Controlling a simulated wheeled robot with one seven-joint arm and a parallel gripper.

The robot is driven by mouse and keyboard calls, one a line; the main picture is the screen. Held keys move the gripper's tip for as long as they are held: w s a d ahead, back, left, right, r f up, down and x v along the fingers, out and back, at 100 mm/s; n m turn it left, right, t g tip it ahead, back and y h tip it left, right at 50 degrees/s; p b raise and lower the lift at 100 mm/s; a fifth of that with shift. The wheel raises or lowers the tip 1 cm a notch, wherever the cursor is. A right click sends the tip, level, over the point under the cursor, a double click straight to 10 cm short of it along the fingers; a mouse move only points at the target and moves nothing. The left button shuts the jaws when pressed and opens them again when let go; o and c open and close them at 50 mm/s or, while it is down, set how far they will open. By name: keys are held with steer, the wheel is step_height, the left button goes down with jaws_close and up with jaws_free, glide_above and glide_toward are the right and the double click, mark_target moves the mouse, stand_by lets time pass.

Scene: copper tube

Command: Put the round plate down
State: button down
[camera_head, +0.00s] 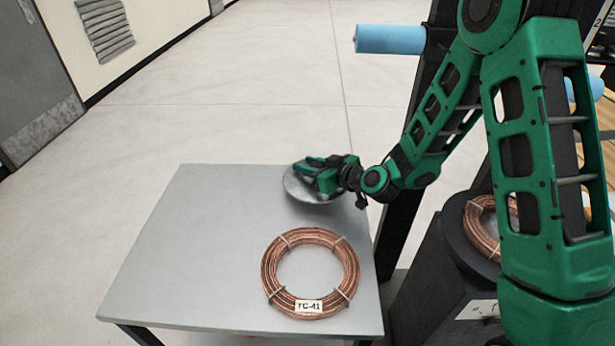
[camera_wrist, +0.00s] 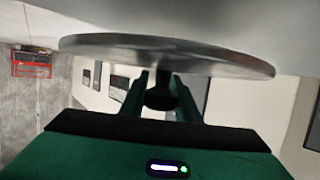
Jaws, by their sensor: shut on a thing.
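The round plate (camera_head: 298,188) is a grey metal disc at the far right part of the grey table (camera_head: 200,240) in the head view. My gripper (camera_head: 318,172) is over it and shut on a dark knob at the plate's middle. In the wrist view the plate (camera_wrist: 100,45) shows edge-on as a wide disc, with the dark knob between the fingers of my gripper (camera_wrist: 161,95). The plate lies close to the table surface; I cannot tell whether it touches. My gripper hides part of the plate.
A copper tube coil (camera_head: 268,270) with a "TC-41" tag lies on the table in front of the plate. Another copper coil (camera_head: 478,228) sits on a dark stand (camera_head: 440,270) right of the table. The table's left half is clear.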

steer(key=shift+f, duration=1.95)
steer(key=shift+f, duration=0.1)
steer(key=c, duration=1.3)
jaws_free()
steer(key=shift+c, duration=0.2)
